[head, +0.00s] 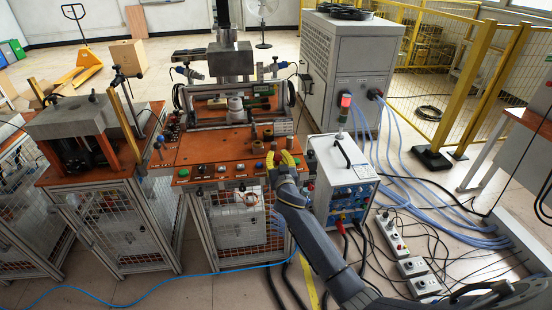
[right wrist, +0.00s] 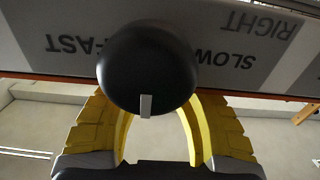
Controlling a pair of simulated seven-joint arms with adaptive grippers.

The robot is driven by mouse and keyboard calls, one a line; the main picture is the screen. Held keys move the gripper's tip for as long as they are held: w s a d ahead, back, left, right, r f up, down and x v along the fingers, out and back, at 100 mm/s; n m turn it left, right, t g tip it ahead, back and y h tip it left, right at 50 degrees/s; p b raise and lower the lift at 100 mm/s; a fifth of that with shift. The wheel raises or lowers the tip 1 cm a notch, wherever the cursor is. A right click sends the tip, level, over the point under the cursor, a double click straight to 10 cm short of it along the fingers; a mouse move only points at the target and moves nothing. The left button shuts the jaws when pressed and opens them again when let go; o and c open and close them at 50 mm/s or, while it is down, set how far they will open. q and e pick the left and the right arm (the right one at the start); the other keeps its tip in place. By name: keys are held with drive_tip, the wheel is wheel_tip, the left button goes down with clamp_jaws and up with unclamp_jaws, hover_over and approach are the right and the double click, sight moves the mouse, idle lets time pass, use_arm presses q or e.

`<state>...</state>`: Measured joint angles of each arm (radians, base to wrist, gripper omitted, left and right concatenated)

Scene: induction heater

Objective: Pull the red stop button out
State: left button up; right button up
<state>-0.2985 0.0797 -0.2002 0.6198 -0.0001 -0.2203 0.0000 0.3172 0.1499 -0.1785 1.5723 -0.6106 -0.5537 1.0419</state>
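My right gripper (head: 284,157) is at the front right corner of this table, well to the right of the red button. Its yellow fingers are apart. In the right wrist view, a round black knob (right wrist: 148,68) with a pale mark lies between and beyond the fingers; contact cannot be told. The red button does not show there. My left gripper is not in view.
The knob is on a grey label plate (right wrist: 60,45) reading SLOW, FAST and RIGHT. Green (head: 240,167) and blue (head: 259,166) buttons line the table front. A white power unit (head: 343,175) stands right of my gripper, with cables on the floor.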

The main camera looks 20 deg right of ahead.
drive_tip(key=o, duration=0.4)
drive_tip(key=shift+r, duration=0.3)
drive_tip(key=shift+o, duration=0.6)
drive_tip(key=shift+s+f, duration=0.1)
drive_tip(key=shift+f, duration=0.1)
drive_tip(key=s+a, duration=0.2)
drive_tip(key=s, duration=0.9)
drive_tip(key=shift+s+a, duration=0.2)
drive_tip(key=shift+s, duration=0.1)
